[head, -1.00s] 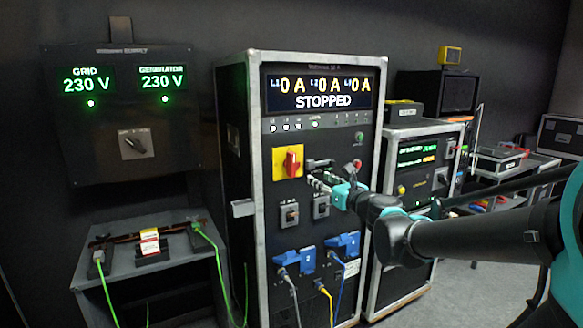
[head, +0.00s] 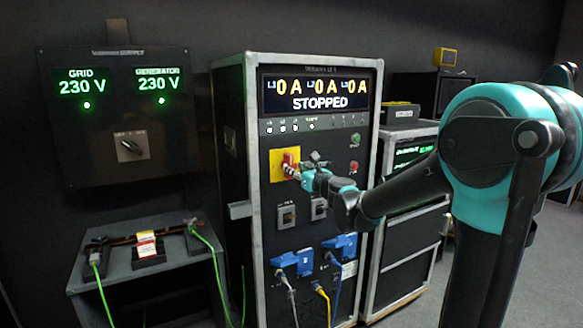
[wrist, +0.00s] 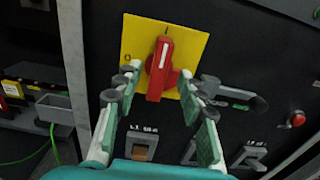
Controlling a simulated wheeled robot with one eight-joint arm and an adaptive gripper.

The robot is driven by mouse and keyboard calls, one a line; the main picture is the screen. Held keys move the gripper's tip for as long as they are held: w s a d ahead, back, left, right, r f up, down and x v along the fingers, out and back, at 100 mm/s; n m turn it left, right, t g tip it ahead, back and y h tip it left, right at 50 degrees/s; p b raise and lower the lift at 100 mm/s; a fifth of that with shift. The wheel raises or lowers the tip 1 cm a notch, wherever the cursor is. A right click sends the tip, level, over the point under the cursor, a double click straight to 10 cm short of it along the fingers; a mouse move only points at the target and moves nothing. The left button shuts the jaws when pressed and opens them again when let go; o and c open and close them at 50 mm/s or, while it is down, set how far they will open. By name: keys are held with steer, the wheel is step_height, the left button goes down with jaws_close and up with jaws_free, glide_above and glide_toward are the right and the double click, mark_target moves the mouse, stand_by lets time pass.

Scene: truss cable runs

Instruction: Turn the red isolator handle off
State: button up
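The red isolator handle (wrist: 160,70) sits on a yellow plate (wrist: 190,40) on the front of the rack. In the wrist view it stands nearly upright, with a small O mark to its left. In the head view the handle (head: 288,158) is partly hidden by my gripper (head: 296,172). My gripper (wrist: 158,92) is open, with one finger on each side of the handle's lower part. Gaps show between fingers and handle; I see no contact. The rack display (head: 317,94) reads STOPPED and 0 A on all lines.
A red button (wrist: 297,118) is further right. Breakers (wrist: 143,147) sit below. Blue plugs (head: 293,262) with cables hang lower. A grid and generator panel (head: 120,115) is on the left wall.

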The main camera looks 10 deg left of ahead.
mark_target(291, 165)
steer(key=shift+x, duration=1.75)
steer(key=shift+c, duration=0.3)
jaws_close()
